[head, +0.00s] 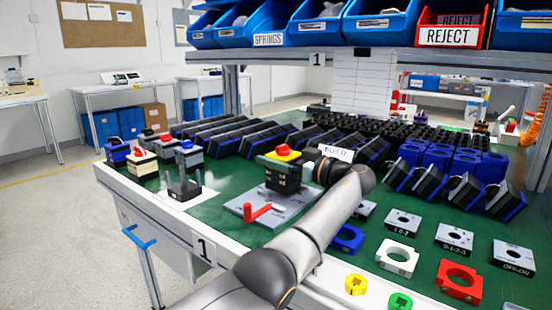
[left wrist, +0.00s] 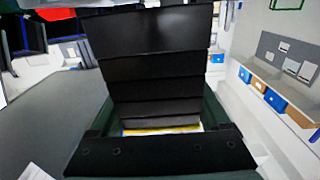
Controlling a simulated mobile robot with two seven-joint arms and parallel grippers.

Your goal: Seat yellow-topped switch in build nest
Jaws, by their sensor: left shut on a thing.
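The yellow-topped switch (head: 284,152) has a red knob and sits over a black body (head: 283,180). My left gripper (head: 280,161) is shut around it just under the yellow top. The left wrist view shows the black stacked body (left wrist: 155,65) close up, with a strip of yellow (left wrist: 160,131) by the jaws. The switch stands upright over the nest's far part. I cannot tell whether its base touches the nest. My right gripper is not in view.
Several finished switches (head: 118,150) stand at the bench's left. A post fixture (head: 184,188) stands left of the nest. Coloured rings (head: 398,256) and label plates (head: 403,222) lie to the right. Blue bins and a red REJECT bin (head: 452,30) hang above.

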